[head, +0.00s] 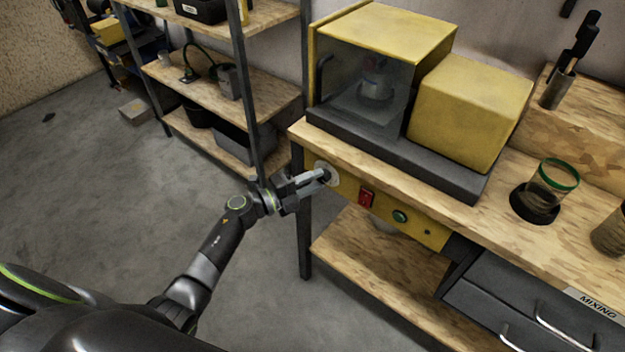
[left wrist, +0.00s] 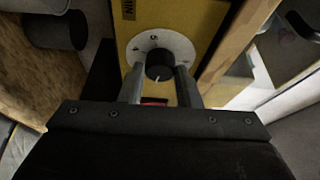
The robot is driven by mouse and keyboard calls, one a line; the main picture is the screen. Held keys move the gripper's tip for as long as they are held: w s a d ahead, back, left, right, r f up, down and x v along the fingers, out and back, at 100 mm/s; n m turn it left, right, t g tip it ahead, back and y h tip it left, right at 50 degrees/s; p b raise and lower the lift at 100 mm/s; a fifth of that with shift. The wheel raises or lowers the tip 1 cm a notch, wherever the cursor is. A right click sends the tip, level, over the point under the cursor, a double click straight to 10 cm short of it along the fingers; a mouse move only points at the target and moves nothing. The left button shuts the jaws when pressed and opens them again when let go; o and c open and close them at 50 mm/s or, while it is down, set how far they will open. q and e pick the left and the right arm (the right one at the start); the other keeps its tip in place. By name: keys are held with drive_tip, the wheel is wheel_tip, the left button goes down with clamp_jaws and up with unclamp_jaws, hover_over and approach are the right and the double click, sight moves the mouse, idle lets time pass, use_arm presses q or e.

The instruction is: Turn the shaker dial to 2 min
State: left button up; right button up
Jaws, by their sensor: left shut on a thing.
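The shaker dial (left wrist: 159,66) is a round black knob with a white pointer mark, set on a pale round scale plate (left wrist: 131,51) on the yellow panel. My left gripper (left wrist: 160,72) is shut on the dial, one finger on each side of it. In the head view my left gripper (head: 322,176) reaches the left end of the yellow panel (head: 345,186), and the plate (head: 334,175) shows partly behind it. The scale's markings are too small to read. The shaker (head: 385,80), a yellow housing with a dark clear window, stands on the bench above. My right gripper is not in view.
A red switch (head: 367,197) and a green button (head: 400,216) sit on the panel right of the dial. A green-rimmed jar (head: 553,184) stands on the bench (head: 500,220). A shelf rack post (head: 244,90) rises close behind my left gripper.

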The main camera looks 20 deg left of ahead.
use_arm(q)
drive_tip(key=o, duration=1)
drive_tip(key=b+v, duration=0.2)
drive_tip(key=v, duration=1.5)
drive_tip(key=shift+s+a+b, duration=0.1)
drive_tip(key=shift+a+b, duration=0.1)
drive_tip(key=shift+b, duration=0.2)
